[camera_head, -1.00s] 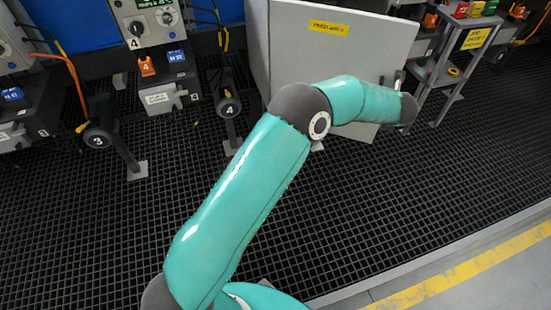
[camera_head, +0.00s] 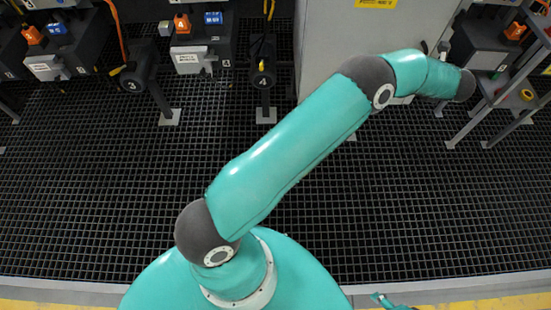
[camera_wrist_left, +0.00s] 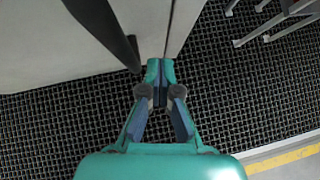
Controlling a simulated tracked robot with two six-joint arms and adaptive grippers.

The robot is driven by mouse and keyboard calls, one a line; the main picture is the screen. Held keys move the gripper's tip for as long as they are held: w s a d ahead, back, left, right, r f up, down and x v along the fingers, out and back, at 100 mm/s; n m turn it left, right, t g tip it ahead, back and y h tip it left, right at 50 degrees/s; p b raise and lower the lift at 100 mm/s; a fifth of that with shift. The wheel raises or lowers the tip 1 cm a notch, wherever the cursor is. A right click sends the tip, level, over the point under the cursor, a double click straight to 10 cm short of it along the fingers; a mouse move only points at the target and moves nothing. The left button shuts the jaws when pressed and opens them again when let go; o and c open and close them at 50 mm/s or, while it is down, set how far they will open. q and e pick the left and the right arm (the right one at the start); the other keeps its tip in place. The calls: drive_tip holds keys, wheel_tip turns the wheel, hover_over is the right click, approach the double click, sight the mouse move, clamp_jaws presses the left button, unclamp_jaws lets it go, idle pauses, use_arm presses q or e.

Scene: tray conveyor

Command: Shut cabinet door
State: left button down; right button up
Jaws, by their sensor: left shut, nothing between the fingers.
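The grey cabinet door (camera_head: 335,40) with a yellow label (camera_head: 376,3) stands at the top of the head view, its top cut off and its lower part partly behind my left arm. How far it stands open is unclear. In the wrist view a grey panel (camera_wrist_left: 50,50) with a dark handle bar (camera_wrist_left: 108,28) fills the upper left, with a dark seam beside a narrower grey strip. My left gripper (camera_wrist_left: 159,72) is shut and empty, its tips at the panel's lower edge near the seam; contact is unclear. A small teal part, perhaps my right gripper (camera_head: 382,299), shows at the bottom edge.
A metal rack (camera_head: 482,110) stands close to the right of the cabinet. Numbered stations with posts (camera_head: 262,85) line the left. The black grated floor (camera_head: 110,200) is open in front, ending at a yellow-striped edge (camera_head: 40,305).

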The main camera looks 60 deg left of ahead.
use_arm(q)
drive_tip(key=shift+w+d, duration=0.15)
drive_tip(key=shift+d, duration=0.4)
